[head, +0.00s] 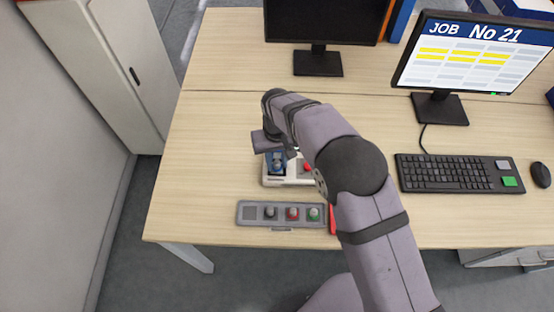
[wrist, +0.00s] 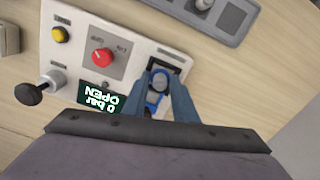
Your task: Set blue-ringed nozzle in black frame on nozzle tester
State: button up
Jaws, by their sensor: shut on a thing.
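The nozzle tester is a pale box on the desk in the head view (head: 298,182), and its panel fills much of the wrist view (wrist: 128,75). My gripper (wrist: 160,80) points down over this frame and is shut on the blue-ringed nozzle (wrist: 157,97). The nozzle is between the fingertips, at or just above the frame; I cannot tell whether it touches. In the head view my gripper (head: 277,160) partly covers the frame.
A grey nozzle rack (head: 290,224) lies in front of the tester, with an empty left place and black, red and green nozzles. The tester has a red knob (wrist: 102,57), yellow button (wrist: 60,35), black-knobbed lever (wrist: 30,93) and display (wrist: 98,97) reading "OPEN", "0 bar".

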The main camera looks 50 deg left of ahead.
jog(key=shift+f, duration=0.15)
jog(key=o, duration=1.1)
jog(key=shift+r+b, duration=1.1)
jog(key=shift+r, duration=2.6)
